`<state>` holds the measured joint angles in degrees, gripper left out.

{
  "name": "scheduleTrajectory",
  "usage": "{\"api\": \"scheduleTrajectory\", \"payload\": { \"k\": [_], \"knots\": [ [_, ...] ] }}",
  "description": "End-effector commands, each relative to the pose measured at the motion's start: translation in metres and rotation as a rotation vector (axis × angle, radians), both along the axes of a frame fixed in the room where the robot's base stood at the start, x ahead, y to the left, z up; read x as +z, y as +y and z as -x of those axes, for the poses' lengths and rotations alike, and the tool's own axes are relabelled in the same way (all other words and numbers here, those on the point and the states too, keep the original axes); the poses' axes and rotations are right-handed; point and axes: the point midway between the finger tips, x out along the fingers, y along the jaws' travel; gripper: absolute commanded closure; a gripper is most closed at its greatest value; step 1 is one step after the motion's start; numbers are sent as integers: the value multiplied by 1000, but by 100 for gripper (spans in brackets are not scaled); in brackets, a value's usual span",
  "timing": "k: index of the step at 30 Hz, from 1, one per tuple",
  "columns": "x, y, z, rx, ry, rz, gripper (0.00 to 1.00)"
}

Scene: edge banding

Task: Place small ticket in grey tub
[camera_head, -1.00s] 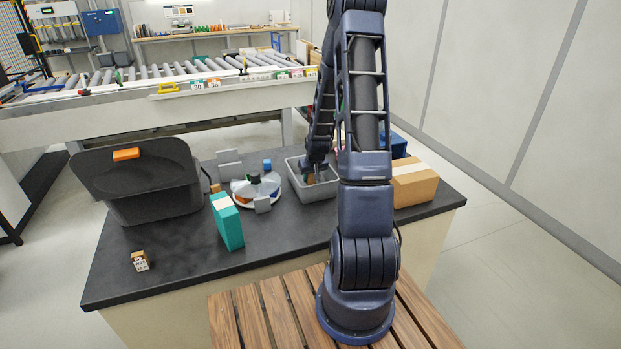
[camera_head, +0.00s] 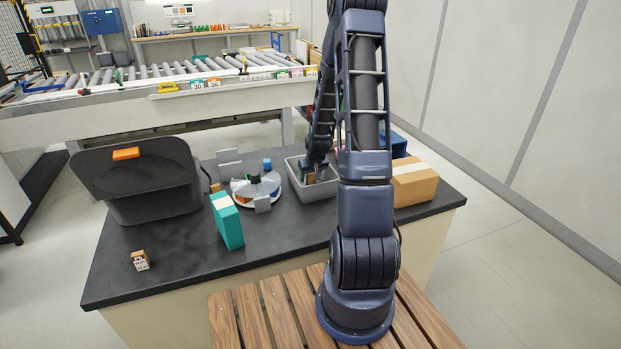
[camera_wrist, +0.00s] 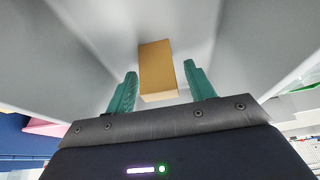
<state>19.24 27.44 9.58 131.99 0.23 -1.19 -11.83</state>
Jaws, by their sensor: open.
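The grey tub (camera_head: 318,193) stands on the dark counter behind my arm's base; its pale inside fills much of the wrist view (camera_wrist: 80,40). My gripper (camera_head: 314,174) reaches down into the tub. In the wrist view its green fingers (camera_wrist: 160,80) are open. A small plain tan block (camera_wrist: 160,68) lies between and just beyond the fingertips, with a gap on both sides. I cannot tell whether this block is the ticket, as no print shows on it. A small tan box with a white printed label (camera_head: 140,260) sits at the counter's front left.
A teal box (camera_head: 228,221) and a round divided tray (camera_head: 256,189) stand left of the tub. A black bin (camera_head: 150,188) is at the back left, a cardboard box (camera_head: 413,182) at the right. The counter's front left (camera_head: 190,270) is mostly clear.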

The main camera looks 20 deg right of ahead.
Motion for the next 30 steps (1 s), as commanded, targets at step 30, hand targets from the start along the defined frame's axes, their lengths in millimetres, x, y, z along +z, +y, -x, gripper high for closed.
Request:
{"api": "scheduleTrajectory", "payload": {
  "k": [30],
  "knots": [
    [106, 0, 44, 1, -1, 1, 46]
  ]
}}
